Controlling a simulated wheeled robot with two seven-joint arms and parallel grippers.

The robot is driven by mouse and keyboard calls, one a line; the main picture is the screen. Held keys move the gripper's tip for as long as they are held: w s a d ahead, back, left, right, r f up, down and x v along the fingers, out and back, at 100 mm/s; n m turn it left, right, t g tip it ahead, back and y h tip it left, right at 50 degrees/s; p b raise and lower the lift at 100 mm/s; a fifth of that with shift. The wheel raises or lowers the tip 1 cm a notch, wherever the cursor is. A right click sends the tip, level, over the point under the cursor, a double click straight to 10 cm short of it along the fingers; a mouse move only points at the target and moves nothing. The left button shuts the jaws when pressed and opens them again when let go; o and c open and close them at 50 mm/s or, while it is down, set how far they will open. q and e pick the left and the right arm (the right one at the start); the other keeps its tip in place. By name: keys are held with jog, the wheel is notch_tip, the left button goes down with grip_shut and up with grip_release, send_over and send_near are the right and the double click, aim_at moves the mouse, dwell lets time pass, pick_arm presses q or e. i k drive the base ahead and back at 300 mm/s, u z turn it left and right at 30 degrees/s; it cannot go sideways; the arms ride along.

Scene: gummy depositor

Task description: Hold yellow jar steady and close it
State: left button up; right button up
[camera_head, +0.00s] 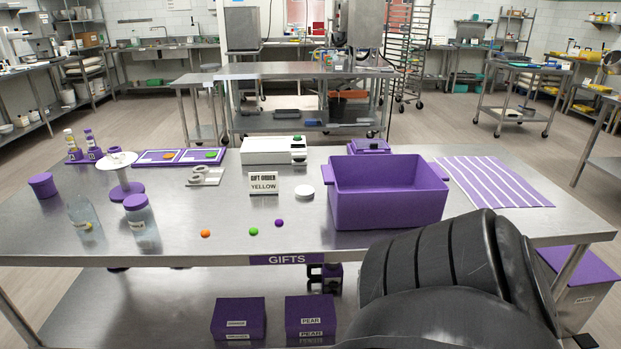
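A clear jar (82,214) stands at the left front of the steel table, with something yellowish low on it; no lid shows on its top. To its right stands another clear jar (142,222) with a purple lid (136,201) on top. A short purple cylinder (42,185) sits at the table's left end; I cannot tell if it is a lid. A sign (263,184) reads "GIFT ORDER YELLOW". Neither gripper is in view; neither jar is touched by a gripper here.
A purple bin (388,196) stands on the right of the table (290,237), beside a striped purple mat (493,182). Orange, green and purple balls lie near the front edge. My dark arm covers the lower right.

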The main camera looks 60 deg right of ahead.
aim_at(82, 212)
jog(key=z, duration=1.6)
jog(key=i, duration=0.4)
